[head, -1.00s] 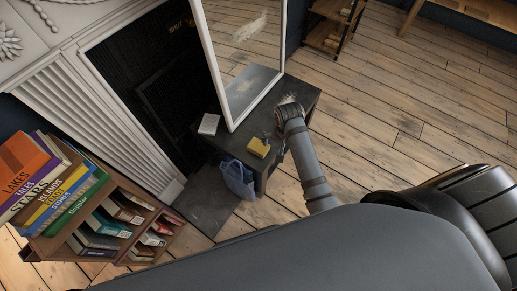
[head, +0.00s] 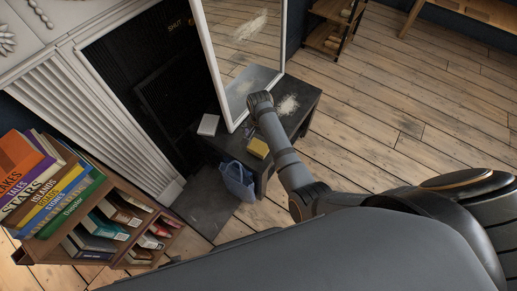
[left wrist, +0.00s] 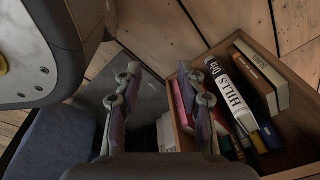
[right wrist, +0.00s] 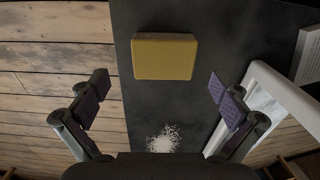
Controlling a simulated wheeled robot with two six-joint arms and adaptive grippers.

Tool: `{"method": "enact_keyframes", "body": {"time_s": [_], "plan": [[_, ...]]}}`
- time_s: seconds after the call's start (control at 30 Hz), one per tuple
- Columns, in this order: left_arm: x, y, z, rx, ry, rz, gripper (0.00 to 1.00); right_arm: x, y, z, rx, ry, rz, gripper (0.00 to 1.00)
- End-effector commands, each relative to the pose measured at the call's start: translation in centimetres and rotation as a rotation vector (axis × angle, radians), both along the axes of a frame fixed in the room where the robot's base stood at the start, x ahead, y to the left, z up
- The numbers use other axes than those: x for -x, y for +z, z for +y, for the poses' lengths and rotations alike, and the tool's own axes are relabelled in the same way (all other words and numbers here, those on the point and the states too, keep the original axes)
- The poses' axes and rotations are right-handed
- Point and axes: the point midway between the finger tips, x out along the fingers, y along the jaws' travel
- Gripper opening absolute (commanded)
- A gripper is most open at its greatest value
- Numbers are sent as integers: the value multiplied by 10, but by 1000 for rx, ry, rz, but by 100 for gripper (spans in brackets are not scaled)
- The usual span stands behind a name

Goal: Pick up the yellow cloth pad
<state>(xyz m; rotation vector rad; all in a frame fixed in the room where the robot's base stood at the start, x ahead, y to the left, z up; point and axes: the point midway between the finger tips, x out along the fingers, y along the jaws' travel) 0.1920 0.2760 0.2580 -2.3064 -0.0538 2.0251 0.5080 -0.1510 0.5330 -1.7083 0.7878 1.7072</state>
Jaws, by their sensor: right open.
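The yellow cloth pad (head: 257,148) lies on the dark table, close to its near edge. In the right wrist view the pad (right wrist: 165,57) is a flat yellow block on the dark top, ahead of and between the fingers. My right gripper (right wrist: 158,95) is open and empty, with its fingers spread wide and apart from the pad. In the head view my right wrist (head: 262,104) is over the table, beyond the pad. My left gripper (left wrist: 160,98) shows in the left wrist view with its fingers apart and nothing between them, above a bookcase.
A white-framed mirror (head: 231,80) stands on the table (head: 306,98) beside my right arm. White powder (head: 288,104) lies on the top. A small white box (head: 208,125) is left. A blue bag (head: 238,180) hangs at the near side. A bookcase (head: 172,216) stands at lower left.

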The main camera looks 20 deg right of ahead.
Motion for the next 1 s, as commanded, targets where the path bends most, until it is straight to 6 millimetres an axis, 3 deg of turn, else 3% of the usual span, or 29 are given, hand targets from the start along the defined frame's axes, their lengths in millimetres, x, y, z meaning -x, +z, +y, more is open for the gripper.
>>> {"method": "enact_keyframes", "body": {"time_s": [0.3, 0.57, 0.9, 1.0], "plan": [[-31, 6, -2, 1, -1, -14, 40, -4, -49, 2, 0, 0, 1, 100], [-33, 9, -3, 1, -1, -14, 40, -4, -50, 2, -1, 0, 1, 100], [-33, 9, -3, 1, -1, -15, 40, -4, -50, 2, -1, 0, 1, 55], [-33, 9, -2, 1, -1, -15, 40, -4, -50, 2, -1, 0, 1, 53]]}}
